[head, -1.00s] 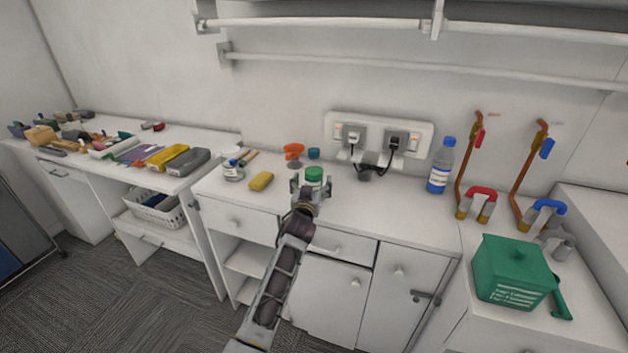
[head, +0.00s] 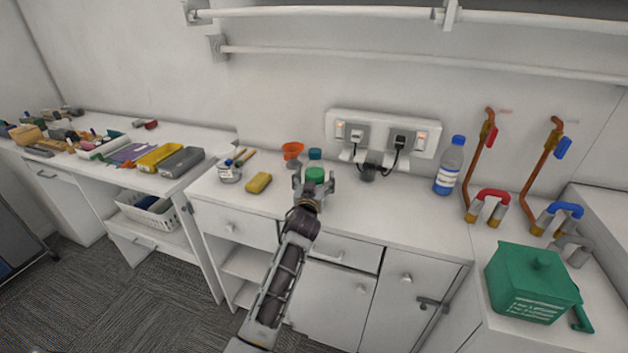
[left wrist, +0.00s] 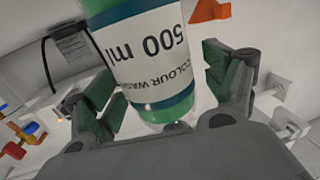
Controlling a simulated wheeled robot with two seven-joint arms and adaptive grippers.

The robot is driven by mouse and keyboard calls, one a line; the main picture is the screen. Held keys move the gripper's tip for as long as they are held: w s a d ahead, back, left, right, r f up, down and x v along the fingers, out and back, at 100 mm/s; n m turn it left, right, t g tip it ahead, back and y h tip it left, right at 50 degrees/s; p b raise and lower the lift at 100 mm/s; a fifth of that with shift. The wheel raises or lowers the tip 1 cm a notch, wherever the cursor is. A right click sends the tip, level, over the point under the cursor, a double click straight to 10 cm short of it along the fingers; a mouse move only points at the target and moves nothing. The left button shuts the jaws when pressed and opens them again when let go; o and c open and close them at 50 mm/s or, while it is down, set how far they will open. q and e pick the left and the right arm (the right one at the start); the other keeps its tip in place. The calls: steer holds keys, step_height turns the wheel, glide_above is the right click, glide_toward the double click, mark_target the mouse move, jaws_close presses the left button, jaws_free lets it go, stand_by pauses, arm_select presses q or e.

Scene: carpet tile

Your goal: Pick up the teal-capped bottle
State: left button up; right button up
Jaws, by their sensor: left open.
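A bottle with a green-teal cap (head: 315,174) stands on the white counter in the head view, mostly hidden behind my left gripper (head: 314,188). In the left wrist view the bottle (left wrist: 145,55) fills the middle top, with a white "500 ml" label, teal bands and green at its visible ends. My left gripper is open, with a green-padded finger on each side of the bottle. The wrist view does not clearly show either finger touching it. My right gripper is not in view.
A yellow sponge (head: 258,182) and a jar (head: 229,171) are to the left. A blue-capped water bottle (head: 449,166) stands to the right, beyond clear counter.

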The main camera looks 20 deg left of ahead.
arm_select(q)
steer(key=shift+w, duration=0.35)
steer(key=shift+s, duration=0.1)
steer(key=c, duration=1.1)
steer(key=shift+r, duration=0.15)
steer(key=c, duration=0.4)
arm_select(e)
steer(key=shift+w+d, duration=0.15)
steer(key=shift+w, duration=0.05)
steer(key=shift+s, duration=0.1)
